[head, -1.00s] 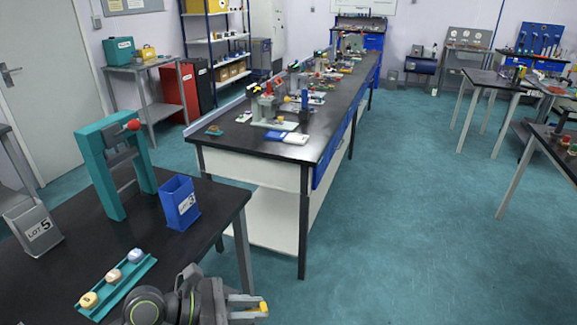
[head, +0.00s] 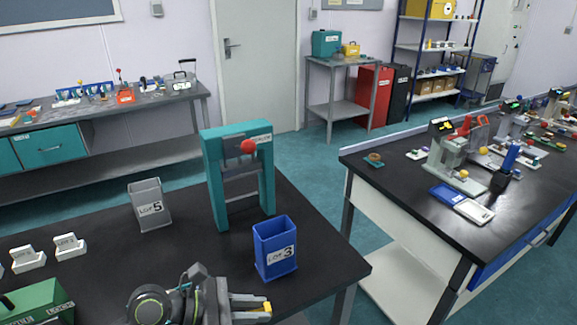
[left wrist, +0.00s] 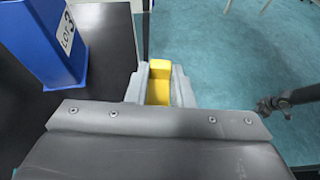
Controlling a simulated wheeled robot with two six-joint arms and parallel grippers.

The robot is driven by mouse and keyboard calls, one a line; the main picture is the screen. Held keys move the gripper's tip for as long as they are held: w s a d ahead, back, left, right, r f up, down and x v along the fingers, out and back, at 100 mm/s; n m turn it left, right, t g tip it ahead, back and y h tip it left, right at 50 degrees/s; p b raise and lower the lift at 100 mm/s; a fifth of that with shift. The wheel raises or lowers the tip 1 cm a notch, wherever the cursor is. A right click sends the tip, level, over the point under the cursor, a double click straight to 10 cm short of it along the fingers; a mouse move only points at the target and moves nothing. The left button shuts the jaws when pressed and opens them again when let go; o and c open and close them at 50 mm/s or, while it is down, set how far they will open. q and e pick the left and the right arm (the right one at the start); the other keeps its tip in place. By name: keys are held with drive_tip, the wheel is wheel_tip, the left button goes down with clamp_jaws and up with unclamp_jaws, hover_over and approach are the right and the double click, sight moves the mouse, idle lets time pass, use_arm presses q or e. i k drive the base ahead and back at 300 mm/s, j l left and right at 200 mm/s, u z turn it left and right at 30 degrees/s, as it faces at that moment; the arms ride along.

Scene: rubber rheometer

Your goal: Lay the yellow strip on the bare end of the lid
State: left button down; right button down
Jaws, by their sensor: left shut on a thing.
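My left gripper (head: 250,308) is at the bottom of the head view, above the near right part of the dark table. It is shut on the yellow strip (head: 267,307), of which only a small end shows beyond the fingers. In the left wrist view the yellow strip (left wrist: 159,82) sits between the two grey fingers, with floor behind it. I cannot make out the lid in either view.
A blue LOT 3 bin (head: 275,248) stands just beyond my left gripper. A teal frame with a red knob (head: 212,180) and a grey LOT 5 bin (head: 149,205) stand behind. A green block (head: 35,303) and white holders (head: 69,246) are at left. A long bench (head: 400,190) is at right.

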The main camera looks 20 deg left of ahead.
sight(34, 295)
drive_tip(key=i+l+u, duration=0.1)
drive_tip(key=u, duration=0.3)
drive_tip(key=i+l+u, duration=0.2)
drive_tip(key=u, duration=0.2)
drive_tip(key=i+l+u, duration=0.15)
drive_tip(key=u, duration=0.2)
drive_tip(key=i+l+u, duration=0.1)
drive_tip(key=l+u, duration=0.15)
drive_tip(key=u, duration=0.15)
